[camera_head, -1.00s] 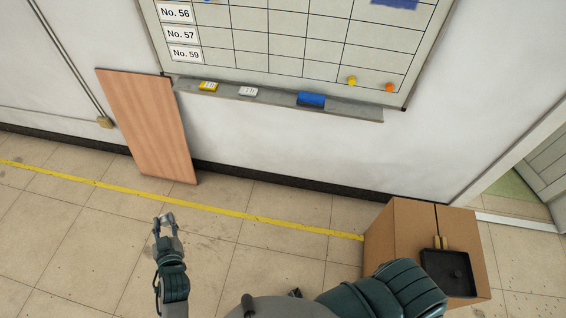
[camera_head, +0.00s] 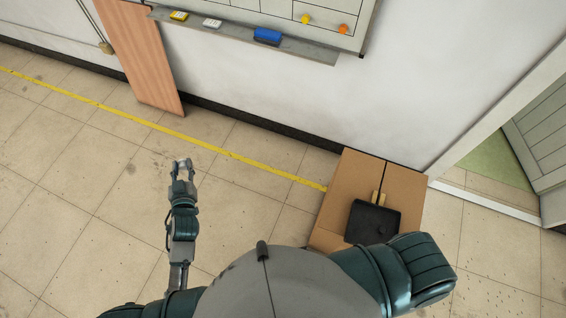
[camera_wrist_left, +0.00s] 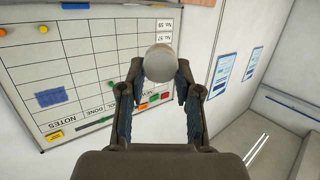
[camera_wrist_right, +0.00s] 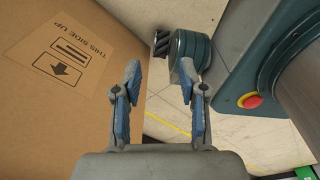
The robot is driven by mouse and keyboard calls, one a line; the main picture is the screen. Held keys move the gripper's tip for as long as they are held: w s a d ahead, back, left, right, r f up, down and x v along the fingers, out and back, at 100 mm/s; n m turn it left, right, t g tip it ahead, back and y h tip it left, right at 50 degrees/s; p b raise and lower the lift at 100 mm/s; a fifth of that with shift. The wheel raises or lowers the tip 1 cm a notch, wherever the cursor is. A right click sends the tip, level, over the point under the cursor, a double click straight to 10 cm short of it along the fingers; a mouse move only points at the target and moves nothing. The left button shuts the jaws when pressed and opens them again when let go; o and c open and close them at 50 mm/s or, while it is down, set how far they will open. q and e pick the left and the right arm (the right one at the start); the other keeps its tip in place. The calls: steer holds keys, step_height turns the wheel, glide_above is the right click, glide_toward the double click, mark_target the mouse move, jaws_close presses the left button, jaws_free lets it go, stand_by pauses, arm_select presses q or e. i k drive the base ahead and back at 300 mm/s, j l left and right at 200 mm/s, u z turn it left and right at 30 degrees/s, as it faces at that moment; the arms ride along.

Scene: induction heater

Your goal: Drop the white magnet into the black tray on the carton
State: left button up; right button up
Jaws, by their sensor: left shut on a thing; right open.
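The white magnet (camera_wrist_left: 158,63) is a pale round piece between the fingertips of my left gripper (camera_wrist_left: 158,75) in the left wrist view. My left gripper (camera_head: 182,164) is shut on it, held out over the floor in the head view, to the left of the carton. The black tray (camera_head: 373,222) lies on top of the brown carton (camera_head: 393,182); my body hides part of the carton. My right gripper (camera_wrist_right: 164,95) is open and empty beside the carton's side (camera_wrist_right: 60,120) in the right wrist view. It is hidden in the head view.
A whiteboard ledge (camera_head: 240,36) on the wall holds a blue eraser (camera_head: 267,36) and small boxes. A wooden board (camera_head: 140,60) leans on the wall. A doorway (camera_head: 500,140) opens at the right. The floor around my left gripper is clear.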

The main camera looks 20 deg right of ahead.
mark_target(370, 224)
steer(key=k+l, duration=0.2)
steer(key=l, duration=0.2)
steer(key=k+l, duration=0.2)
steer(key=l, duration=0.15)
steer(key=k+l, duration=0.2)
steer(key=l, duration=0.2)
steer(key=k+l, duration=0.2)
steer(key=l, duration=0.15)
steer(key=k+l, duration=0.2)
steer(key=l, duration=0.2)
steer(key=k+l, duration=0.2)
steer(key=l, duration=0.15)
